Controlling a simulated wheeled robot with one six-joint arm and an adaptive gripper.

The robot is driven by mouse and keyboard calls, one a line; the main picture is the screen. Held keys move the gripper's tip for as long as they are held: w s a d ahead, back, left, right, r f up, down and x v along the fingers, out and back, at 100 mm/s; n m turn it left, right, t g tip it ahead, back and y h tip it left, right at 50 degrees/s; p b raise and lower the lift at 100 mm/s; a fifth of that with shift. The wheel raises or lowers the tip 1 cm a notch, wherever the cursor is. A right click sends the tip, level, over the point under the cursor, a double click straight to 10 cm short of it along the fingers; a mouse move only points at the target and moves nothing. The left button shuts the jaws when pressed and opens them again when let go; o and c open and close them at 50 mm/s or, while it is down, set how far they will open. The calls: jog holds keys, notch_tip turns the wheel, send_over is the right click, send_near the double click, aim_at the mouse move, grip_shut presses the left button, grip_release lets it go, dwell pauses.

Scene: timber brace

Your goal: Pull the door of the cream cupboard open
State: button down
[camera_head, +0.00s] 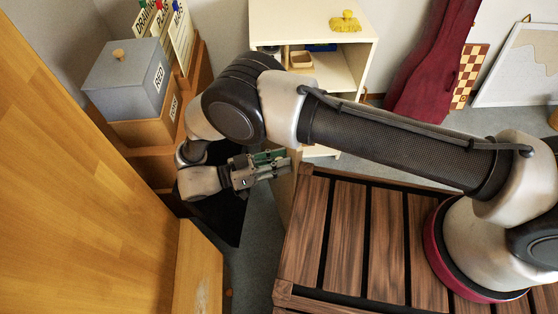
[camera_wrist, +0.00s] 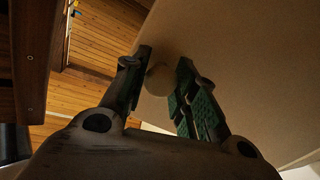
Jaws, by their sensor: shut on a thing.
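The cream cupboard (camera_head: 285,22) stands at the top middle of the head view, with its front open to shelves. Its pale door panel (camera_wrist: 235,45) fills the upper right of the wrist view, with a round cream knob (camera_wrist: 158,79) on it. My gripper (camera_wrist: 165,62) has one finger on each side of the knob and is shut on it. In the head view, my gripper (camera_head: 283,162) is below the cupboard, beside the slatted wooden deck. A tan strip beyond the fingers looks like part of the door; my arm hides most of it and the knob.
A wooden tray (camera_head: 301,60) and a blue item (camera_head: 321,47) are inside. A grey box (camera_head: 125,78) on a wooden shelf and a large wooden panel (camera_head: 90,190) stand left. Slatted deck (camera_head: 335,240) fills the lower right.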

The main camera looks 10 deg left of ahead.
jog(key=shift+w+a+r, duration=0.1)
jog(key=c, duration=1.1)
grip_release()
notch_tip(320, 180, up, 10)
jog(key=shift+f, duration=0.1)
jog(key=shift+c, duration=0.2)
